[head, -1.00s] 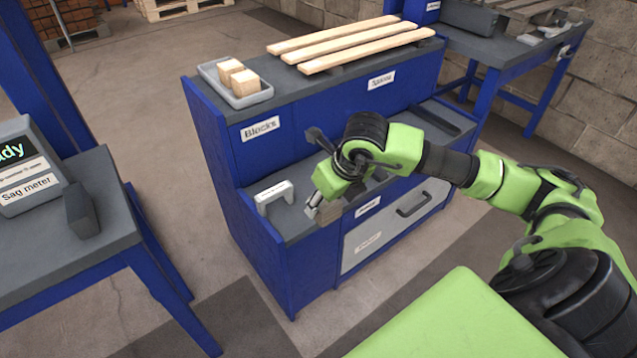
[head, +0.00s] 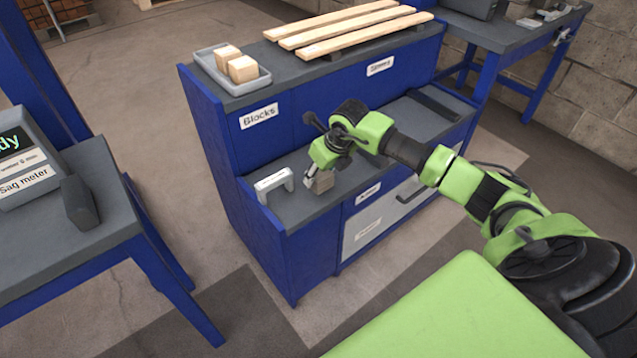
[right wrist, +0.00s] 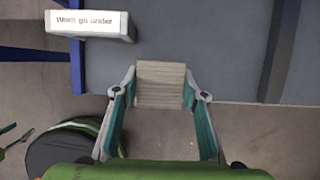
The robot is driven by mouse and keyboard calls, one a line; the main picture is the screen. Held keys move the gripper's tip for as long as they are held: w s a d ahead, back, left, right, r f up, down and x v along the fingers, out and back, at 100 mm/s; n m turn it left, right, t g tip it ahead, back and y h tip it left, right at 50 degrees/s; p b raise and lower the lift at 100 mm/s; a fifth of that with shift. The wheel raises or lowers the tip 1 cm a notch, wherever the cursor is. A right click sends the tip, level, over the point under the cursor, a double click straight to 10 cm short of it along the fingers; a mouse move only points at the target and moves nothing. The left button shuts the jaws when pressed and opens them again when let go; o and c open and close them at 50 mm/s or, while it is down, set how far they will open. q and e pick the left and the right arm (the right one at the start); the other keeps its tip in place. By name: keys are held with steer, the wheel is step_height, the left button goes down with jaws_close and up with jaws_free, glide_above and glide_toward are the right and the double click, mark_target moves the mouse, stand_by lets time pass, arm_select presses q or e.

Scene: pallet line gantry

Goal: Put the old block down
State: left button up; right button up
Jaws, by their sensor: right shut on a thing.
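The old block (head: 321,183), a worn grey-brown piece, is between the fingers of my right gripper (head: 314,176), which is shut on it. In the head view it is over the front part of the lower shelf (head: 300,208) of the blue workbench. The right wrist view shows the block (right wrist: 161,82) upright between both fingertips, by the shelf's front edge. I cannot tell whether its underside touches the shelf.
A grey tray (head: 233,87) with two pale blocks (head: 235,65) sits on the upper shelf, above a "Blocks" label. Three wooden boards (head: 345,32) lie beside it. A sag meter (head: 28,165) stands on the left table. A drawer (head: 385,222) is below the lower shelf.

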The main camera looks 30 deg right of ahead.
steer(key=shift+w+d+f, duration=0.2)
steer(key=shift+w+f, duration=0.35)
steer(key=shift+f, duration=0.05)
step_height(320, 180, down, 2)
steer(key=shift+f, duration=0.25)
steer(key=shift+f+b, duration=0.3)
steer(key=shift+f, duration=0.05)
arm_select(q)
steer(key=shift+w+r, duration=0.6)
steer(key=shift+r, duration=0.35)
arm_select(e)
steer(key=shift+f, duration=0.1)
steer(key=o, duration=1.2)
arm_select(q)
steer(key=shift+r, duration=0.25)
steer(key=shift+w, duration=0.1)
